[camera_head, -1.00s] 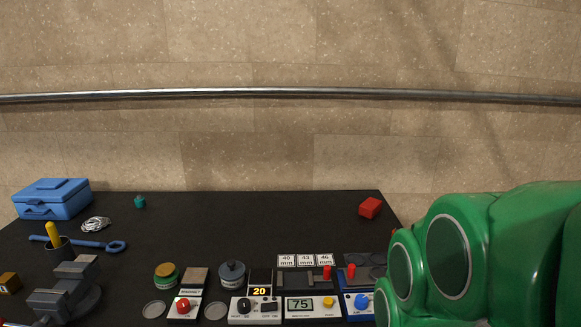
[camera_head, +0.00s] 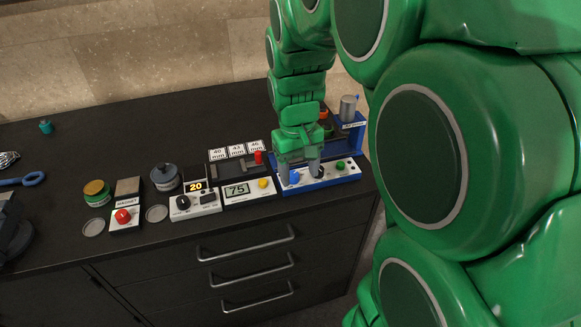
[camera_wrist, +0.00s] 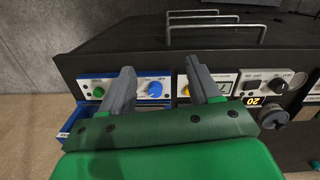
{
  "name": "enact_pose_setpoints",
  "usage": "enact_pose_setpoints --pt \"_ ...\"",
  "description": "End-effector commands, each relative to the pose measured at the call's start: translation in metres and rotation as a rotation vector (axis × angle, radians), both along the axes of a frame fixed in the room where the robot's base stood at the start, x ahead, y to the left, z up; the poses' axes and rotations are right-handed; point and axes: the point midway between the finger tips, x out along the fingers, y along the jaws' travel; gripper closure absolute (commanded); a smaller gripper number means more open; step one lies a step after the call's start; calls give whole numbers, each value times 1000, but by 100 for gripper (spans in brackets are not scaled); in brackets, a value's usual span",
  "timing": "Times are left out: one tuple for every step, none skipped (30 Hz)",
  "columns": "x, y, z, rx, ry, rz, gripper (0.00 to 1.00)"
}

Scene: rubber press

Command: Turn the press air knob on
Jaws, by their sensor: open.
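The press (camera_head: 352,135) is a blue frame at the right end of the bench, with a white front panel (camera_head: 328,175). The panel carries a blue knob (camera_head: 294,177), a dark knob and a green button (camera_head: 340,166). In the wrist view the blue knob (camera_wrist: 155,88), under small lettering, lies between the two fingers in the picture. The green button (camera_wrist: 98,92) is left of the left finger, which hides the dark knob. My gripper (camera_head: 299,176) is open and empty, pointing down in front of the panel; its grey fingers (camera_wrist: 160,80) straddle the blue knob's position. I cannot tell whether they touch it.
A red-button magnet box (camera_head: 124,215) and tins are further left. Drawer handles (camera_head: 245,248) project from the bench front.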

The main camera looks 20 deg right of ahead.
Motion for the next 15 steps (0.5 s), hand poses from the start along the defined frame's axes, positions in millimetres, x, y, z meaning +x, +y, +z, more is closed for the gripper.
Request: enact_pose_setpoints --pt "13 -2 -4 -1 -4 5 38" --pt "20 -3 -6 -2 -8 10 38" --pt "29 -4 -9 -4 -11 17 38" --pt "36 -5 -12 -4 -13 21 38" --pt "44 -6 -14 -6 -16 25 38" --pt "53 -8 -16 -8 -23 30 38" --pt "61 -9 -18 -9 -27 34 38" --pt "67 -10 -20 -9 -30 39 38" --pt "75 -11 -24 -11 -32 45 38" --pt "81 -12 -27 -12 -33 49 38" --pt "86 -13 -29 -13 -35 53 38" --pt "93 -14 -31 -14 -39 56 38" --pt "97 -15 -33 -15 -42 59 38" --pt "101 -16 -34 -16 -45 62 38" --pt "106 -16 -36 -17 -47 65 38"
